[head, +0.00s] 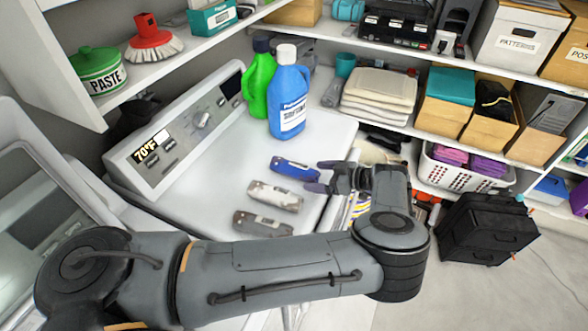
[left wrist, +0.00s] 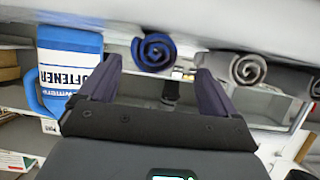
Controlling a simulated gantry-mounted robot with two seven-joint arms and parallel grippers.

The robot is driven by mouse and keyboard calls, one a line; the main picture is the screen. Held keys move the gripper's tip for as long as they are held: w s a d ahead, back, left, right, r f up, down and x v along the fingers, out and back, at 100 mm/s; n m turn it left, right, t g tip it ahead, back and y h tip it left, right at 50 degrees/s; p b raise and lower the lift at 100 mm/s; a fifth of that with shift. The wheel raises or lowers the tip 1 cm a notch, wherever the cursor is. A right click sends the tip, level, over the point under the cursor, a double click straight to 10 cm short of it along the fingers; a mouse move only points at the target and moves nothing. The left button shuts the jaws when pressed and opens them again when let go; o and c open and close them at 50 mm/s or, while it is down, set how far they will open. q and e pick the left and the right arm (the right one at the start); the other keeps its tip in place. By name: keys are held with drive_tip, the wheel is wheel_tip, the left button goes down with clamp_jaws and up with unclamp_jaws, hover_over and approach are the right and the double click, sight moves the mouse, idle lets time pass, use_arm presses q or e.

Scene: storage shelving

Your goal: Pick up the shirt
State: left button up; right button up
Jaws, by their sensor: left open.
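Three rolled cloth bundles lie side by side on the white appliance top (head: 235,178): a blue one (head: 294,168), a mottled grey-white one (head: 274,196) and a grey one (head: 262,224). They look like rolled garments; I cannot tell which is the shirt. My left gripper (head: 318,178) is open at the right edge of the appliance, beside the near end of the blue roll. In the left wrist view, the blue roll's spiral end (left wrist: 153,52) shows between the open fingers (left wrist: 158,75), with nothing held. The grey-white roll (left wrist: 247,68) is beside the right finger. My right gripper is not in view.
A blue softener bottle (head: 289,100) and a green bottle (head: 258,82) stand behind the rolls. Shelves with folded towels (head: 380,92) and boxes (head: 446,100) are at the back right. A laundry basket (head: 465,170) and a black drawer unit (head: 488,230) stand at right.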

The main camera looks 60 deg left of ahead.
sight(306, 173)
use_arm(q)
drive_tip(key=shift+s+a+f+p, duration=0.25)
drive_tip(key=shift+a+p, duration=0.1)
drive_tip(key=shift+a, duration=0.15)
drive_tip(key=p+x, duration=0.1)
drive_tip(key=x, duration=0.2)
drive_tip(key=shift+w+a, duration=0.15)
drive_tip(key=shift+a, duration=0.05)
drive_tip(key=shift+s+a+f, duration=0.25)
drive_tip(key=shift+a, duration=0.1)
drive_tip(key=c, duration=1.2)
drive_tip(key=shift+o, duration=0.2)
drive_tip(key=shift+r, duration=0.1)
